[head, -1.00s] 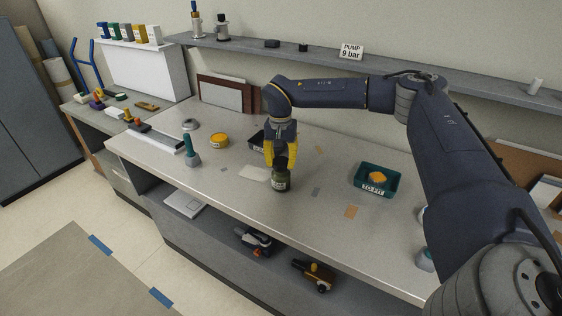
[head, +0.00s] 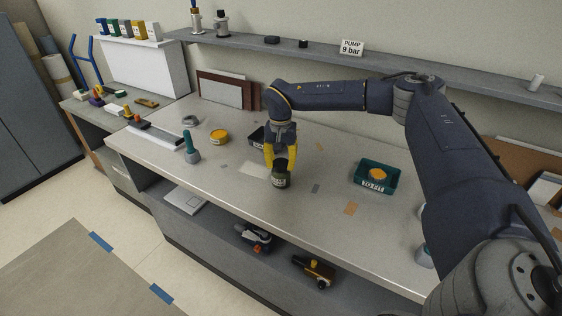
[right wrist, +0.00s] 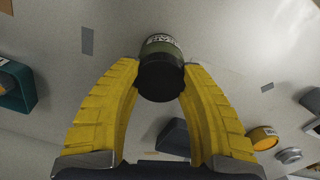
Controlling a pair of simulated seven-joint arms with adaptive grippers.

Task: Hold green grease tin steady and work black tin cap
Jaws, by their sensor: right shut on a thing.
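The green grease tin (head: 281,183) stands upright on the bench, its pale label partly showing. It also appears in the right wrist view (right wrist: 162,46). The black tin cap (right wrist: 160,80) sits on top of it, facing my wrist camera. My right gripper (head: 281,163) comes down from above, its yellow fingers on either side of the cap. In the right wrist view the fingertips (right wrist: 161,70) close against the cap's sides. The gripper partly hides the cap in the head view. My left gripper is in neither view.
A teal TO FIT bin (head: 376,177) with an orange item stands to the right. An orange tin (head: 219,137) and a teal-handled tool (head: 191,150) stand to the left. A dark tray (head: 256,136) sits behind the gripper. The bench in front is mostly clear.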

